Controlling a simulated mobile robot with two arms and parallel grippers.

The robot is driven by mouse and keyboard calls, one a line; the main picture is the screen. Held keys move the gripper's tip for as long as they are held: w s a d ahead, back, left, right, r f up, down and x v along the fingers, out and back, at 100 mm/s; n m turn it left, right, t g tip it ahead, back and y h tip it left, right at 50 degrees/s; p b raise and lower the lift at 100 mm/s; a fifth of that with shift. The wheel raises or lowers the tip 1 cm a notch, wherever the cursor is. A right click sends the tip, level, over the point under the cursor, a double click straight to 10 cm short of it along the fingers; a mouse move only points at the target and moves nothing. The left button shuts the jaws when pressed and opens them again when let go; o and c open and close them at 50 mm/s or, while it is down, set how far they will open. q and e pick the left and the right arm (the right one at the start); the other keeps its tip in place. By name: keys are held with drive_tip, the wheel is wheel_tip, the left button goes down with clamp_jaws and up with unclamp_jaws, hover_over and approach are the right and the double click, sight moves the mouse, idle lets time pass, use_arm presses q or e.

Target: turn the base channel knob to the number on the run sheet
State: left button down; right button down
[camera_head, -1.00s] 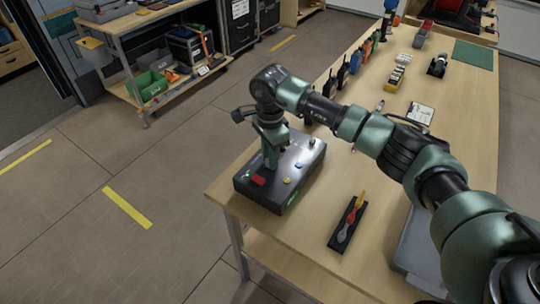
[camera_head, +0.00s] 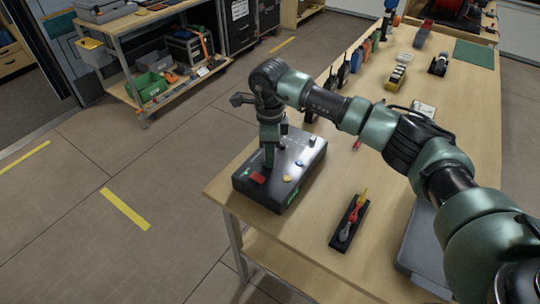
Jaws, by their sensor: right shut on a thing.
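The base unit (camera_head: 292,167) is a dark box on the near left corner of the table. The number at the knob cannot be read. A white sheet (camera_head: 424,108) lies on the table behind my right arm, partly hidden; its writing is too small to read. My left gripper is not in view.
A black tray (camera_head: 336,243) with red, yellow and grey tools lies at the front of the table. Several handheld radios (camera_head: 343,75) stand along the table's left edge.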

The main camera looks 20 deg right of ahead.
drive_tip(key=shift+r+m, duration=0.1)
drive_tip(key=shift+m, duration=0.6)
drive_tip(key=shift+w, duration=0.1)
drive_tip(key=c, duration=1.2)
unclamp_jaws()
drive_tip(key=shift+a, duration=0.1)
wheel_tip(320, 180, up, 8)
drive_tip(key=shift+f+b, duration=0.1)
drive_tip(key=shift+b, duration=0.7)
drive_tip(key=shift+f, duration=0.1)
